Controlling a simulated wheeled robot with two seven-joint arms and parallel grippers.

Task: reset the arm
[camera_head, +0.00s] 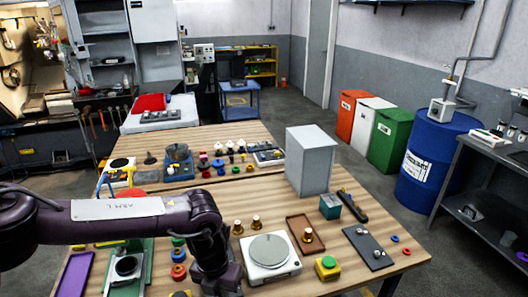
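My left arm (120,212), dark purple with a white label, comes in from the left over the wooden table (240,203). It bends at a joint and runs down to the bottom edge of the picture. The fingers of my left gripper do not show; the lower end of the arm is cut off at the edge. My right arm and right gripper are not in the picture.
Close by stand a white scale (270,258) with a round plate, a brown tray (305,236), a grey box (310,160), a dark plate (368,248) and a yellow-green block (327,267).

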